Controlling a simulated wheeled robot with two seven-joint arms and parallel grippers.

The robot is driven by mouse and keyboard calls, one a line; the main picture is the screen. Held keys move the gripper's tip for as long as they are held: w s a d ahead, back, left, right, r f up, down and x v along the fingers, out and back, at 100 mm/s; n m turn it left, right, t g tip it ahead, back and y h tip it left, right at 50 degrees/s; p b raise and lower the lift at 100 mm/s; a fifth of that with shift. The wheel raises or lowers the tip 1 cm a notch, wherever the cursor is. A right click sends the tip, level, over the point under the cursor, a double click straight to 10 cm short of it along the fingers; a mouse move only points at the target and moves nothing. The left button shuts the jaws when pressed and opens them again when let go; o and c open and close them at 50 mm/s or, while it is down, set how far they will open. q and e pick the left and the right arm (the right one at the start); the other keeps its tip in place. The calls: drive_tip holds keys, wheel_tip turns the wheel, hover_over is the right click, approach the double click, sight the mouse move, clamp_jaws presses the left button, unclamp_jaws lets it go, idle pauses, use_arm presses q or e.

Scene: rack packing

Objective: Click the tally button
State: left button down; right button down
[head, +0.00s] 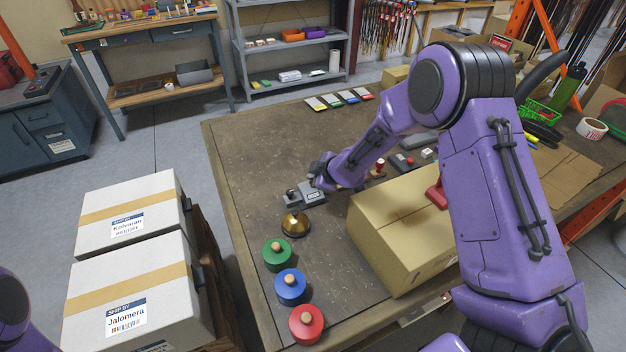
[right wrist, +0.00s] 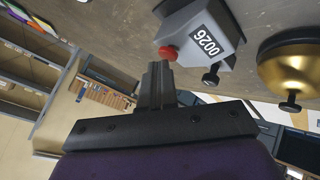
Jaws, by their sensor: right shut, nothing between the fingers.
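The tally counter (head: 312,195) is a small grey box on the table in the head view. My right gripper (head: 312,182) is shut and empty, right at the counter. In the right wrist view its closed fingers (right wrist: 159,68) point at the red button, their tips at its edge; I cannot tell whether they touch it. In the head view the gripper hides the button. My left gripper is out of view.
A brass bell (head: 295,224) stands close in front of the counter. Green (head: 275,258), blue (head: 290,291) and red (head: 305,328) round pots line the table's left edge. A cardboard box (head: 378,247) sits to the right, below my right arm. The table's far left is clear.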

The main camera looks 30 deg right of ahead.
drive_tip(key=shift+r+p, duration=0.7)
drive_tip(key=shift+r, duration=0.1)
wheel_tip(320, 180, up, 5)
drive_tip(key=p, duration=0.4)
drive_tip(key=shift+p, duration=0.4)
